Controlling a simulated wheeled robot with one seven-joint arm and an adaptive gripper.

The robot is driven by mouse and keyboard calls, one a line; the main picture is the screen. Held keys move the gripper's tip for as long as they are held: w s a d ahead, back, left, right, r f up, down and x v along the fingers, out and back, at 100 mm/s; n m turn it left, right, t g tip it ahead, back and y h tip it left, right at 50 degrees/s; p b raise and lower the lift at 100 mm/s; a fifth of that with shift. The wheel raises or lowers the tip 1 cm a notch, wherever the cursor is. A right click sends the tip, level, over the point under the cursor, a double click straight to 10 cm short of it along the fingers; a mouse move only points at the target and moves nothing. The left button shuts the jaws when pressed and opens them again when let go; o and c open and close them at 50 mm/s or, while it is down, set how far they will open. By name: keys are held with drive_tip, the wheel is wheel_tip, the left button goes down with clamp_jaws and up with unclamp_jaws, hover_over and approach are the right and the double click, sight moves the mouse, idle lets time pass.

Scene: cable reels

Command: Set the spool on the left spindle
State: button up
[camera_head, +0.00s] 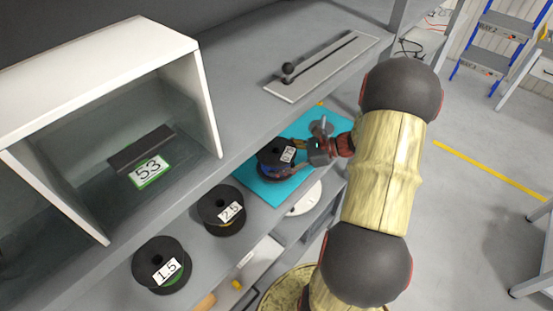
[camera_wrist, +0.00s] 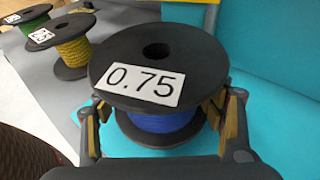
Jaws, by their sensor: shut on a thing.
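A spool with black flanges, blue wire and a 0.75 label (camera_wrist: 150,45) stands upright in the wrist view, with a round hole in its top. My gripper (camera_wrist: 160,112) has its fingers on either side of the spool, shut on the blue winding between the flanges. In the head view the same spool (camera_head: 272,152) is over a turquoise mat (camera_head: 306,121), and my gripper (camera_head: 290,158) reaches it from the right. I cannot tell whether the spool touches the mat. I cannot make out a left spindle in either view.
Two other spools, labelled 2.5 (camera_head: 219,206) and 1.5 (camera_head: 158,260), stand on the grey shelf to the left. An open-fronted white box (camera_head: 110,68) holds a 53 sign. A slotted plate with a black knob (camera_head: 288,69) lies behind the mat.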

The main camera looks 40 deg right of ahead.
drive_tip(key=shift+f, duration=0.25)
drive_tip(key=o, duration=1.9)
drive_tip(key=shift+o, duration=1.2)
drive_tip(key=shift+f, duration=0.1)
drive_tip(key=shift+s+d, duration=0.1)
drive_tip(key=shift+p+v, duration=2.25)
drive_tip(key=shift+v, duration=2.1)
